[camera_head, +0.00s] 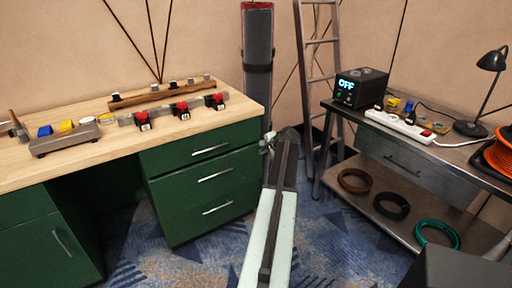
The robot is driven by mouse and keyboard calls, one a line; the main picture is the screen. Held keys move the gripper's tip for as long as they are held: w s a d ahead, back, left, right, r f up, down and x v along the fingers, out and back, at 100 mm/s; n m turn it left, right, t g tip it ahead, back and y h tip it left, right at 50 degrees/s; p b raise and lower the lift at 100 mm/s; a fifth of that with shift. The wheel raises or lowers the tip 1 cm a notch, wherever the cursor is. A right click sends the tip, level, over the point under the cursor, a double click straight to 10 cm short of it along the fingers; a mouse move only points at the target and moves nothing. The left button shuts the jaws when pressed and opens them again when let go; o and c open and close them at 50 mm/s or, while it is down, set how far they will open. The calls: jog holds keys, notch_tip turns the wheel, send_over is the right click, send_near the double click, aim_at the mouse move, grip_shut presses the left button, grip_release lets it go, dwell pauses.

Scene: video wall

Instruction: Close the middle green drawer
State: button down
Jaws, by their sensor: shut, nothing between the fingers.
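The green drawer unit (180,160) stands under the right end of the wooden worktop, with three metal handles one above another. The middle green drawer (190,186) has its handle at mid-height, between the top drawer (170,158) and the bottom drawer (190,225). I cannot tell from this view how far the middle drawer stands out. My gripper (268,143) is shut and empty, just right of the drawer unit near the height of the top drawers in the picture. My arm reaches up from the bottom centre; no contact with the drawer shows.
A wooden worktop (60,165) holds red-buttoned blocks and coloured pieces. A ladder (310,90) and a dark rolled column (258,60) stand behind. A metal bench (340,125) with cable coils is at right. The blue carpet (200,255) before the drawers is clear.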

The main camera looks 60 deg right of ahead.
jog(key=p+v, duration=0.1)
jog(key=v, duration=0.2)
jog(key=shift+a+r, duration=0.1)
jog(key=shift+r, duration=0.1)
jog(key=c, duration=1.6)
grip_release()
jog(key=shift+f, duration=0.15)
jog(key=shift+c, duration=0.2)
jog(key=shift+o, duration=0.8)
jog(key=shift+w+a+r+n+t, duration=0.8)
jog(key=shift+w+a+r+t, duration=0.1)
jog(key=shift+w+a, duration=0.2)
jog(key=w+a+f+n+t+y+b, duration=0.1)
jog(key=w+a+f+t+b, duration=0.3)
jog(key=b, duration=0.5)
jog(key=n+t+y+b, duration=0.1)
jog(key=t+y+b, duration=0.1)
jog(key=b, duration=1.4)
send_near(216, 175)
jog(key=w+f, duration=0.1)
jog(key=w, duration=0.1)
jog(key=shift+w+d+r, duration=0.15)
jog(key=shift+w, duration=0.15)
jog(key=shift+w, duration=0.1)
jog(key=b+x, duration=0.1)
jog(key=x, duration=0.6)
jog(key=shift+w+d, duration=0.15)
jog(key=shift+w, duration=0.1)
grip_shut()
